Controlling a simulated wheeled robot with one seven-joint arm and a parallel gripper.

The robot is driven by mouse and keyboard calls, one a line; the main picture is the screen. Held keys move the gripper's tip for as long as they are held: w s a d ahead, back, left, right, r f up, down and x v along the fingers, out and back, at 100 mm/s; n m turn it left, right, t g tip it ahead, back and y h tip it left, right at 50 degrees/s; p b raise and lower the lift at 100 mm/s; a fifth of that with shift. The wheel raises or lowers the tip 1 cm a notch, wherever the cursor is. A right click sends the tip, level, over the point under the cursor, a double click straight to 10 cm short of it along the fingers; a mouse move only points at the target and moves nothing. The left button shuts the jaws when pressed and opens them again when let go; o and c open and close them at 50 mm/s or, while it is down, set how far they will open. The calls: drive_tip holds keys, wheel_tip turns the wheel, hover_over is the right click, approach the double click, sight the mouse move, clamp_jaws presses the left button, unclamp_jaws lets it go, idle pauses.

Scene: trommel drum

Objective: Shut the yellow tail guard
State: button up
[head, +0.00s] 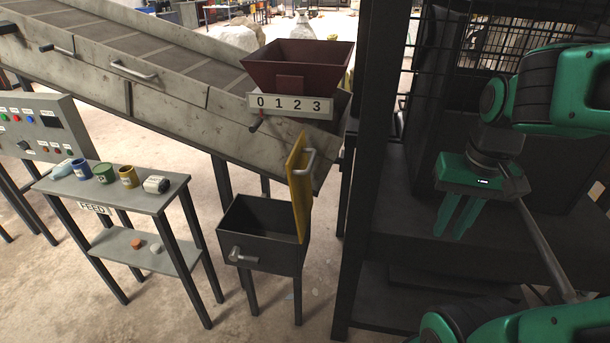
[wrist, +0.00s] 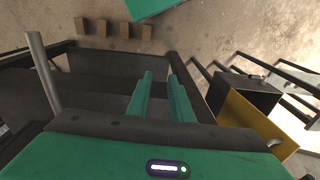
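The yellow tail guard (head: 298,190) is a flat panel standing upright at the right side of a dark open-topped bin, below the conveyor's low end. A pale bar handle (head: 311,161) is on its right face. The guard also shows in the wrist view (wrist: 258,125), at the right. The bin's top looks uncovered. My gripper (head: 452,233) is well to the right of the guard, pointing down in front of the dark machine frame. Its two green fingers, also in the wrist view (wrist: 160,76), are apart with nothing between them.
A dark upright post (head: 370,150) stands between my gripper and the guard. The dark bin (head: 262,252) has a handle on its front. A red hopper (head: 298,65) sits above the conveyor (head: 180,90). A feed table (head: 150,190) with several small containers stands left.

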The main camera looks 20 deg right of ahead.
drive_tip(key=w+a+r+t, duration=0.1)
drive_tip(key=w, duration=0.3)
drive_tip(key=w+a+r+t, duration=0.1)
drive_tip(key=w+r, duration=0.1)
drive_tip(key=w, duration=0.2)
drive_tip(key=w+a+r, duration=0.1)
drive_tip(key=w+a, duration=0.1)
drive_tip(key=w, duration=0.2)
drive_tip(key=shift+a+r+n+t, duration=0.1)
drive_tip(key=shift+r+n+t, duration=0.05)
drive_tip(key=shift+n+t, duration=0.2)
clamp_jaws()
drive_tip(key=w+a+r+t+y, duration=0.3)
drive_tip(key=w+a+r, duration=0.4)
drive_tip(key=w+a, duration=0.4)
approach(294, 159)
wheel_tip(294, 159, down, 4)
drive_tip(key=d, duration=0.2)
drive_tip(key=shift+w+a+r+n, duration=0.1)
drive_tip(key=shift+w+a+n, duration=0.25)
drive_tip(key=shift+w+a, duration=1)
drive_tip(key=shift+a, duration=0.25)
